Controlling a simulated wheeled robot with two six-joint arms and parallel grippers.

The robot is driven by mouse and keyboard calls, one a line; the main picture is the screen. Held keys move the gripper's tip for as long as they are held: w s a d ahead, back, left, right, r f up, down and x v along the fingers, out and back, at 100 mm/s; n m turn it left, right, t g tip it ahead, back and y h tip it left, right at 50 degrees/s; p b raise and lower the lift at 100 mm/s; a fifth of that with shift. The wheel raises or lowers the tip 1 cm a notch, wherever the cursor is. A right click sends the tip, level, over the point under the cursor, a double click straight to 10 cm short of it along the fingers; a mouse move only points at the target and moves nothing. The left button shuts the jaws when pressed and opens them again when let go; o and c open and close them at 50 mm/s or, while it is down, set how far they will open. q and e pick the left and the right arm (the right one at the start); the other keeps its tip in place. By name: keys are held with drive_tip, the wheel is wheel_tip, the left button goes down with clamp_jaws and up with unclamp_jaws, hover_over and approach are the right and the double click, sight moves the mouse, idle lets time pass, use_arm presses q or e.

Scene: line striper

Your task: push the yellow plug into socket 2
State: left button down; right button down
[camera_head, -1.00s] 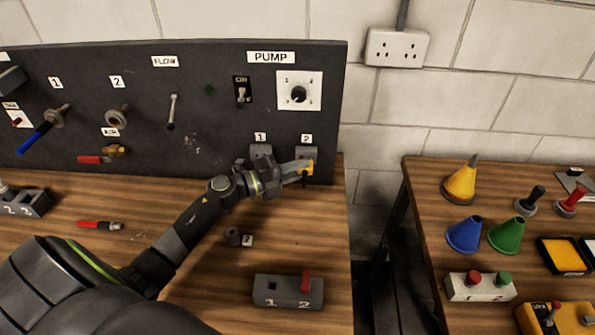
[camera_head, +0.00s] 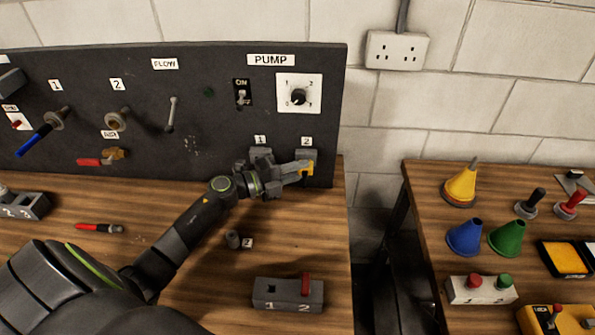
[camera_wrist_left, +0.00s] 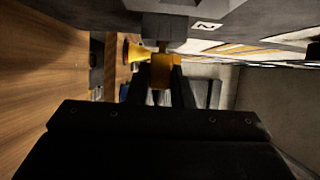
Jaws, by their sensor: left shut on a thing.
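The yellow plug (camera_head: 308,167) is at the front of socket 2 (camera_head: 306,154), a grey block low on the dark panel under the label 2. My left gripper (camera_head: 301,170) is shut on the plug and partly hides it. In the left wrist view the plug (camera_wrist_left: 161,70) sits between the two dark fingers (camera_wrist_left: 159,85), in line with the grey socket block (camera_wrist_left: 164,28). A narrow piece shows between plug body and block. I cannot tell how deep it reaches. My right gripper is not in view.
Socket 1 (camera_head: 260,153) is just left of socket 2, close to my left wrist. A grey block with a red lever (camera_head: 288,293) and a small dark cylinder (camera_head: 233,239) stand on the bench. The side table (camera_head: 425,190) holds cones and knobs across a gap.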

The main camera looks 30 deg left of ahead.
use_arm(q)
drive_tip(key=shift+w+a, duration=0.2)
drive_tip(key=shift+w, duration=0.1)
drive_tip(key=shift+w+r, duration=0.1)
drive_tip(key=c, duration=0.9)
unclamp_jaws()
drive_tip(key=shift+w, duration=0.1)
drive_tip(key=shift+a, duration=0.1)
